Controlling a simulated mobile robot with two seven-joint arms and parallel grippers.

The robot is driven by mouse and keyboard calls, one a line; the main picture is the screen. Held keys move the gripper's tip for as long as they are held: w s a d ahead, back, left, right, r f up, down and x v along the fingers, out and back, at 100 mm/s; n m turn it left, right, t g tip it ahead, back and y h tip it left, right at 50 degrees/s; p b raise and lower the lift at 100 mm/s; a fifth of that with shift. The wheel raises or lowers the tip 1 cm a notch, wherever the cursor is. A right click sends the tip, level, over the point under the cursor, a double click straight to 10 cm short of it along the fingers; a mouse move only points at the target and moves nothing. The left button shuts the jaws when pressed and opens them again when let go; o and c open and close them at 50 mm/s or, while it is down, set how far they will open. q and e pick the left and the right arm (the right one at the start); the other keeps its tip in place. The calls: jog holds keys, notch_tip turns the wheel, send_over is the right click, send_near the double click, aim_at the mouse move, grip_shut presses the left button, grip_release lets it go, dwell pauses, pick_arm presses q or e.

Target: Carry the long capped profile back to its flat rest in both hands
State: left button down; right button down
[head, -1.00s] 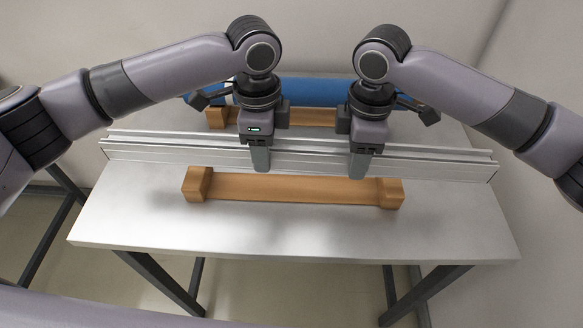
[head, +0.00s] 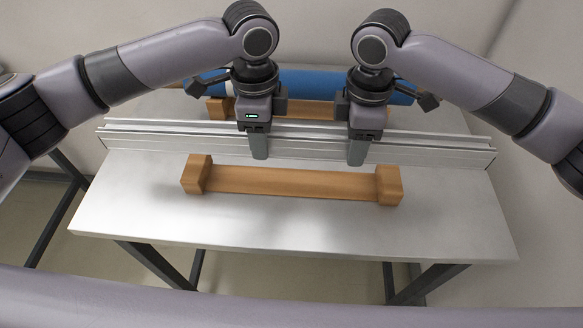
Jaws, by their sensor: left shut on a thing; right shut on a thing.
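The long silver profile (head: 310,146) lies crosswise over the table in the head view, roughly level, with thin dark-edged ends at far left and far right. My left gripper (head: 259,146) is shut on it left of its middle. My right gripper (head: 356,152) is shut on it right of its middle. A wooden rest (head: 290,182) with a raised block at each end stands in front of the profile, nearer to me. The profile appears held above the table, behind this rest. The grippers hide parts of the profile.
A second wooden rest (head: 217,107) stands behind the profile, with a blue cylinder (head: 310,86) on or just behind it, partly hidden by my arms. The metal table (head: 290,230) is bare in front of the near rest.

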pick_arm(q)
jog(key=shift+f, duration=0.15)
pick_arm(e)
jog(key=shift+f, duration=0.15)
